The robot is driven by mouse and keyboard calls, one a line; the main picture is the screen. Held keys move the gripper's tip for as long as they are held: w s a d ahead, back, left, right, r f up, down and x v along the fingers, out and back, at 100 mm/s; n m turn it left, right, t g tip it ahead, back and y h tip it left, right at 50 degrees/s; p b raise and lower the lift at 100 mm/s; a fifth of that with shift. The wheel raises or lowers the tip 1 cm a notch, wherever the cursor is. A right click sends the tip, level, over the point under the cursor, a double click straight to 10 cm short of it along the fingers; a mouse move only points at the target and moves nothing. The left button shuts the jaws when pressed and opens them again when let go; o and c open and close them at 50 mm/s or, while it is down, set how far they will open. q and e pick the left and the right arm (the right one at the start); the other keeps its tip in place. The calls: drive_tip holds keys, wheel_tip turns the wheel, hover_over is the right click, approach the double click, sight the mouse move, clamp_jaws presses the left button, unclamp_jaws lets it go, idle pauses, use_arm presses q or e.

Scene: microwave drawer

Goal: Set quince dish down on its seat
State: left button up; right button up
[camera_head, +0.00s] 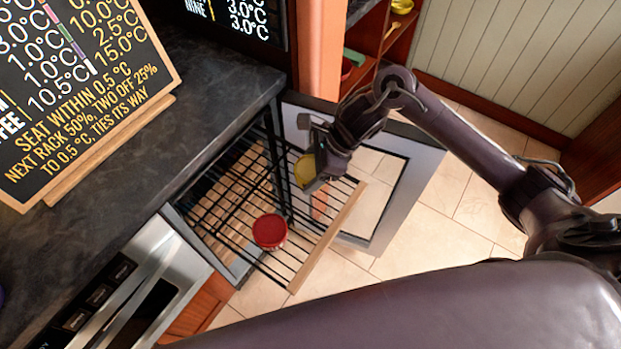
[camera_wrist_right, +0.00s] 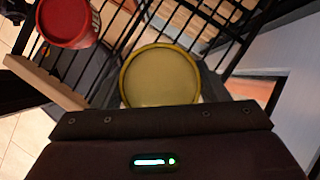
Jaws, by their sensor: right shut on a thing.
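The yellow dish (camera_head: 303,170), which I take to be the quince dish, is at the right end of the pulled-out black wire rack (camera_head: 222,206). My right gripper (camera_head: 316,181) is shut on it and hides part of it. In the right wrist view the round yellow top (camera_wrist_right: 160,78) is just ahead of the dark gripper body, with rack wires behind it. I cannot tell whether the dish touches the wires or is held just above. My left gripper is not in view.
A red-lidded dish (camera_head: 270,231) stands on the rack near its wooden front edge (camera_head: 328,238). An open grey-framed door (camera_head: 420,190) is right of the rack. A dark counter with a chalkboard (camera_head: 75,95) is at the left. Bare wires lie left of both dishes.

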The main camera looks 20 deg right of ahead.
wheel_tip(320, 180, down, 4)
drive_tip(key=shift+f, duration=0.2)
drive_tip(key=o, duration=1.1)
drive_tip(key=shift+o, duration=0.2)
drive_tip(key=v, duration=1.2)
drive_tip(key=shift+b, duration=0.3)
